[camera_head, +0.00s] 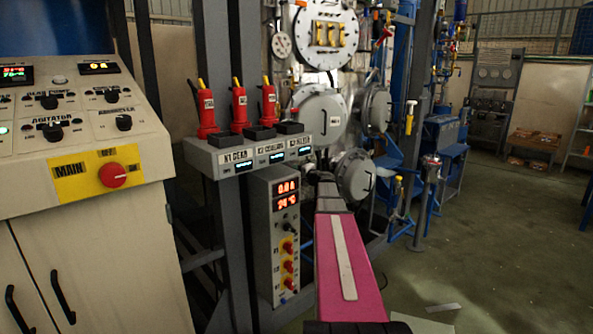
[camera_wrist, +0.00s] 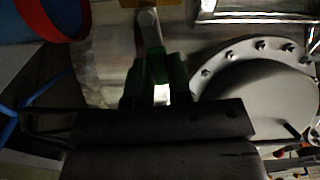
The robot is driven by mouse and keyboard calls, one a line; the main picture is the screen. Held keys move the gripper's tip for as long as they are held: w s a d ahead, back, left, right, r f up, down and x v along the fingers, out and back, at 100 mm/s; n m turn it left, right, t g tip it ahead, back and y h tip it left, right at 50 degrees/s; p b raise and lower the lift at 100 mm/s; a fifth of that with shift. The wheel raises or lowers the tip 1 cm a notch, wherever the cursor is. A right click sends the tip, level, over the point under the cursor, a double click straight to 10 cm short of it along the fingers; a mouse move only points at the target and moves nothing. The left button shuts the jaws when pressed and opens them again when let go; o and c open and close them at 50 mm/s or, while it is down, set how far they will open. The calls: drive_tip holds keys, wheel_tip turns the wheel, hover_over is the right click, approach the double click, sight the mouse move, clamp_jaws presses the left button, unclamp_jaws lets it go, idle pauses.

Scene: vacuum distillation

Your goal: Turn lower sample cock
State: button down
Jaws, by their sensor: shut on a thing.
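In the wrist view, my gripper (camera_wrist: 157,88) has its two dark fingers close together around a small green-and-grey piece, which I take to be the lower sample cock (camera_wrist: 149,28). Its grey metal part points up from between the fingers, with green beside the fingertips. The exact contact is dark and partly hidden by the fingers. In the head view, my pink arm reaches forward toward the vessel's lower part. The fingertips and the cock cannot be made out there.
A round bolted flange (camera_wrist: 262,85) is close on the right in the wrist view. In the head view, a control cabinet (camera_head: 140,178) stands left. A box with red displays (camera_head: 287,215) is beside my arm. Open floor (camera_head: 500,240) lies to the right.

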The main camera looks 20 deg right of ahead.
drive_tip(key=shift+f+m, duration=0.35)
drive_tip(key=shift+m, duration=0.35)
drive_tip(key=c, duration=1)
unclamp_jaws()
drive_tip(key=shift+c, duration=0.2)
drive_tip(key=shift+s, duration=0.1)
drive_tip(key=v, duration=1)
drive_tip(key=shift+s, duration=0.3)
drive_tip(key=shift+d, duration=0.2)
